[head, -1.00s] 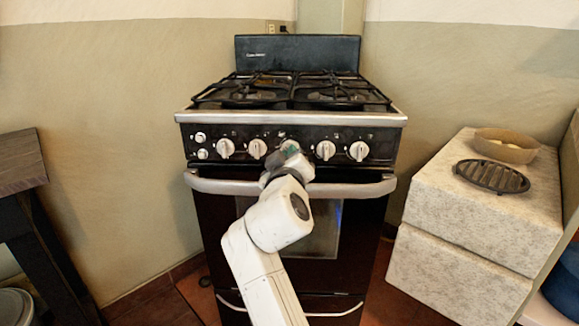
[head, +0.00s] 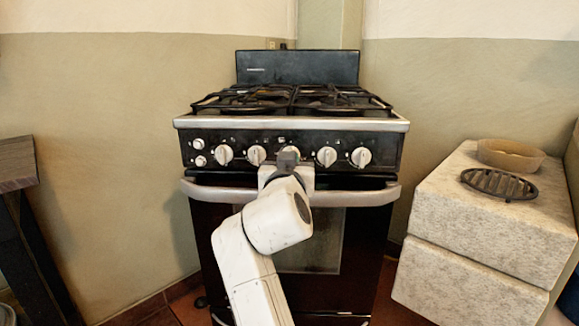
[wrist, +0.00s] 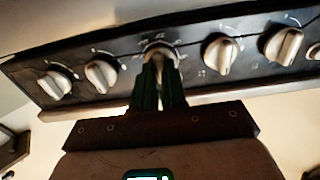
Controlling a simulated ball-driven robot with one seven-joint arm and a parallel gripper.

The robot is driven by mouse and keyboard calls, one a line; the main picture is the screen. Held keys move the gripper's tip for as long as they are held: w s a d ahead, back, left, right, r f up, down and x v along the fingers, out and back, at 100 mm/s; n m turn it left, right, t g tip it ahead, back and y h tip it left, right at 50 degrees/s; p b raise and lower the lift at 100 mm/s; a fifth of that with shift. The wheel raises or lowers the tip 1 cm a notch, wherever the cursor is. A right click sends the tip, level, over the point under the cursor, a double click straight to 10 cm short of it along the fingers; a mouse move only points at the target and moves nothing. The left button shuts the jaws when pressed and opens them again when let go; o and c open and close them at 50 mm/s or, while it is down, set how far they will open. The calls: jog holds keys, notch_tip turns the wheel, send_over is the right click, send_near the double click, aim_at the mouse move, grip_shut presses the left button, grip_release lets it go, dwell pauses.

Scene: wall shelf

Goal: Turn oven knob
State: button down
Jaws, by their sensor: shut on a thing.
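The black stove front (head: 240,138) carries a row of white knobs. The middle oven knob (wrist: 160,48) sits between the tips of my gripper (wrist: 160,66) in the wrist view. The dark fingers are closed on it and hide its lower part. In the head view my gripper (head: 288,163) reaches up to the middle of the panel from below and covers most of that knob. The knob's exact angle cannot be told.
Neighbouring knobs (head: 257,155) and (head: 326,157) stand close on both sides. The oven's handle bar (head: 225,190) runs just below. A stone counter (head: 490,220) with a bowl (head: 510,154) and a black rack (head: 499,184) stands right; a dark table (head: 17,165) stands left.

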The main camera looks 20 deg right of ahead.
jog(key=shift+f, duration=0.25)
jog(key=c, duration=1.2)
grip_release()
jog(key=shift+r, duration=0.2)
jog(key=shift+s, duration=0.1)
jog(key=p+v, duration=0.3)
jog(key=v, duration=0.7)
jog(key=shift+s+a, duration=0.2)
jog(key=shift+s, duration=0.1)
